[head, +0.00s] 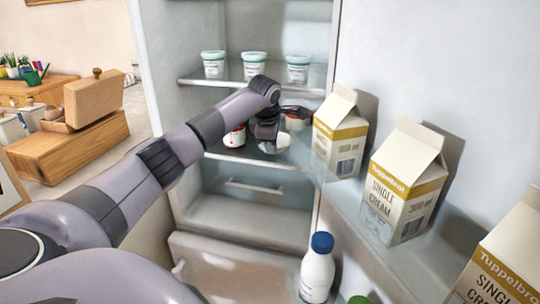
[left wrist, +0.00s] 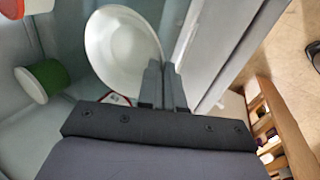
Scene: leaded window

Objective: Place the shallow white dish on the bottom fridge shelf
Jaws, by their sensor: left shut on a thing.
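The shallow white dish (left wrist: 118,48) shows large in the left wrist view, with its rim between the fingers of my left gripper (left wrist: 162,88). In the head view the dish (head: 282,143) is partly hidden behind my left gripper (head: 272,146), inside the open fridge. The gripper is shut on the dish's rim. It is at the lower glass shelf (head: 250,161), near a red and white tub (head: 235,138). I cannot tell whether the dish touches the shelf. My right gripper is not in view.
Several white tubs (head: 254,66) stand on the upper shelf. Another red-topped container (head: 297,121) is right of my gripper. Cream cartons (head: 402,185) and a blue-capped bottle (head: 317,268) fill the door at right. A compartment with a handle (head: 255,186) lies below the lower shelf.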

